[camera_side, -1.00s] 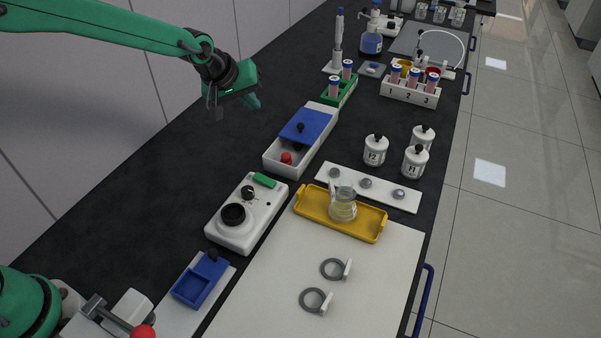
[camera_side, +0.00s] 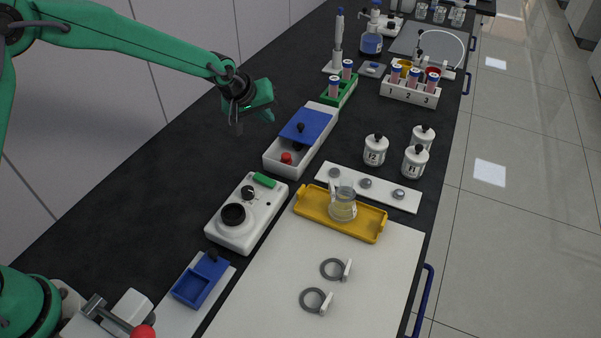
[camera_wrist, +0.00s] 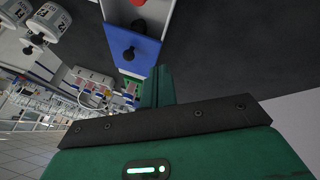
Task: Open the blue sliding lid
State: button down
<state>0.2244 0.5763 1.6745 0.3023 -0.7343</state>
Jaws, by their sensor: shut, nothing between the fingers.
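The blue sliding lid (camera_side: 312,121) with a black knob (camera_side: 300,128) lies on a long white box (camera_side: 272,161). My gripper (camera_side: 254,118) is shut and empty, above the bench to the left of the box, apart from the lid. In the wrist view, the lid (camera_wrist: 119,38) and its knob (camera_wrist: 128,53) lie beyond my green fingers (camera_wrist: 158,85).
A green rack (camera_side: 340,94) with tubes stands behind the box. A white device (camera_side: 232,238) with black knobs stands in front. White jars (camera_side: 375,154) stand to the right. A smaller blue box (camera_side: 193,289) with a black knob is nearer. Bench to the left is clear.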

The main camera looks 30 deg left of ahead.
aim_at(302, 121)
jog(key=w+d+f, duration=0.2)
jog(key=w+f, duration=0.1)
jog(key=shift+d, duration=0.4)
jog(key=shift+w+d+f, duration=0.15)
jog(key=shift+w+d, duration=0.25)
jog(key=shift+d, duration=0.1)
jog(key=shift+w, duration=0.15)
jog(key=shift+w, duration=1.95)
jog(key=shift+a, duration=0.1)
